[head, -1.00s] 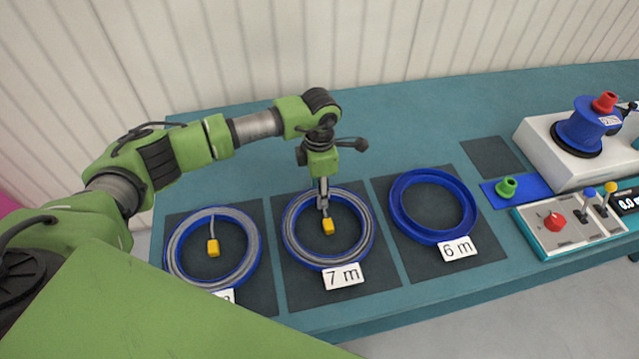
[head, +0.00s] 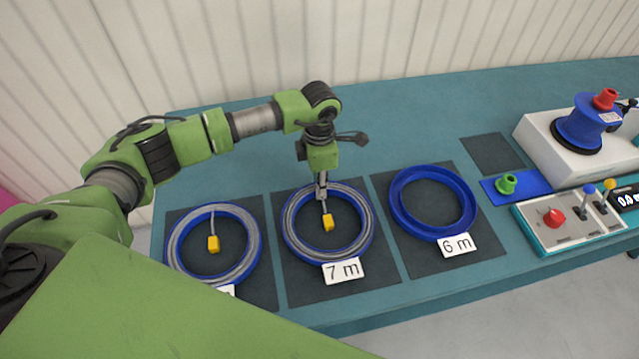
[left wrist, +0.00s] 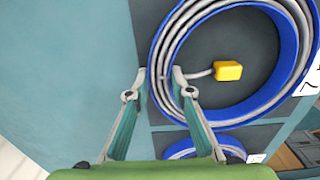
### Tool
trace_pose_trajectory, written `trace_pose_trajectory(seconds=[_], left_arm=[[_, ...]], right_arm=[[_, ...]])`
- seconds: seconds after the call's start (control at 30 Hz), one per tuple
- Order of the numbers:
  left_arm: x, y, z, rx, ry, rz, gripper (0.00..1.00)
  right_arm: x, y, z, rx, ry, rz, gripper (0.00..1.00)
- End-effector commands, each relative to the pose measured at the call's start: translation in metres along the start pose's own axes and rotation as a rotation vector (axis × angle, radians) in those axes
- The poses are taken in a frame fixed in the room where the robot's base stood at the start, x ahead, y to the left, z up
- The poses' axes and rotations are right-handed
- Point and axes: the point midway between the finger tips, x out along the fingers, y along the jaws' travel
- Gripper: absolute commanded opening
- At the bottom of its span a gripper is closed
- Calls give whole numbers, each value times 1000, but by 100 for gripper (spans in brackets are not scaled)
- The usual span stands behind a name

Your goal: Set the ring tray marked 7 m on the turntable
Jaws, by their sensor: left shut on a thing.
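The 7 m ring tray (head: 288,242) is a blue ring holding grey cable with a yellow end piece. It lies on a dark mat, its white label facing front. My left gripper (head: 321,190) is shut on the tray's far wall. In the left wrist view, the left gripper (left wrist: 158,82) has one finger outside and one inside the wall of this tray (left wrist: 287,30); the tray seems to rest on its mat. I cannot clearly make out a turntable; the right side of the bench is cut off. My right gripper is out of view.
A cable-filled ring tray (head: 252,268) is at left, its label mostly hidden. An empty 6 m ring tray (head: 470,207) is at right. Beyond stand a control panel (head: 540,230), a green knob piece (head: 507,184) and a blue reel (head: 580,128) on a white box (head: 545,148). A dark mat (head: 492,155) is bare.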

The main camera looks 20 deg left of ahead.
Motion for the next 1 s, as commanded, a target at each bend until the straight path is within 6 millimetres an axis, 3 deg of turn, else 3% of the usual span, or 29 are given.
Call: trace_pose_trajectory(seconds=[0.17, 1.0], left_arm=[[-9, 0, 1, 0, -2, 0, 0], [-6, 0, 1, 0, -3, 0, 0]], right_arm=[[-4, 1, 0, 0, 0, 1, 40], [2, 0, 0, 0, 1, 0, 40]])
